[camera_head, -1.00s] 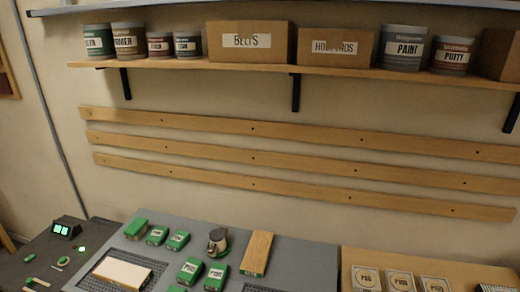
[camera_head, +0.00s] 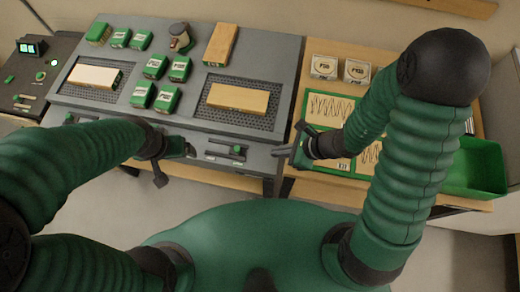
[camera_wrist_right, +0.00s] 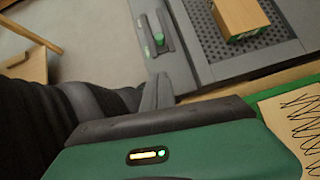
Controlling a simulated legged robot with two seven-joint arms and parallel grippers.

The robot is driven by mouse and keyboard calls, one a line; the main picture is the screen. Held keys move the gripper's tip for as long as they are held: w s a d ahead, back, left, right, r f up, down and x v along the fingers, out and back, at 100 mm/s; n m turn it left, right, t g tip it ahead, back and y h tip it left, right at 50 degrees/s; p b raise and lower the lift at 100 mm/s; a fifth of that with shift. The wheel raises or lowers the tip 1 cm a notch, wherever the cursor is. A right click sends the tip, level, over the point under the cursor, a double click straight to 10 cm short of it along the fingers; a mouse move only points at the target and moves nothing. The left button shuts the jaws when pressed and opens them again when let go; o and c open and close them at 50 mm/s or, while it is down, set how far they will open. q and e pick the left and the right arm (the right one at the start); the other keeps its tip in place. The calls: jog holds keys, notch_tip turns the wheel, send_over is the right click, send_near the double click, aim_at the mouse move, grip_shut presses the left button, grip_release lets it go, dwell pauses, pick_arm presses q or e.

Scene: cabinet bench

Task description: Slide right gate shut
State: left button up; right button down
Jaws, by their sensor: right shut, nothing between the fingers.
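On the bench's front face, at the right, a slotted panel with a green handle (camera_head: 237,150) appears to be the right gate's slide; I cannot tell how far along it stands. The handle also shows in the wrist view (camera_wrist_right: 159,38). My right gripper (camera_head: 283,152) is shut and empty, to the right of the handle and apart from it. Its dark fingers show in the wrist view (camera_wrist_right: 157,92), below the handle. My left gripper (camera_head: 172,162) is near the bench's front edge, left of that panel; its jaw opening is unclear.
A wooden block (camera_head: 238,98) lies on the right perforated bed and a pale block (camera_head: 94,76) on the left one. Several green boxes (camera_head: 155,67) stand between. A green bin (camera_head: 478,168) stands right. Open floor lies in front of the bench.

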aim_at(240, 152)
jog(key=shift+m, duration=0.3)
jog(key=b+x, duration=0.6)
jog(key=shift+w+d+f+b, duration=0.25)
jog(key=shift+d+b, duration=0.05)
jog(key=shift+d, duration=0.05)
jog(key=x, duration=0.4)
jog(key=shift+a+r, duration=0.3)
jog(key=shift+a, duration=0.05)
jog(key=a, duration=0.1)
jog(key=w+a, duration=0.1)
jog(key=a+f, duration=0.1)
jog(key=shift+w+a, duration=0.35)
jog(key=shift+w, duration=0.05)
jog(key=shift+w+a, duration=0.1)
pick_arm(q)
notch_tip(240, 152, down, 6)
jog(key=a, duration=0.1)
jog(key=shift+f, duration=0.25)
pick_arm(e)
jog(key=shift+w+d, duration=0.1)
jog(key=shift+d, duration=0.1)
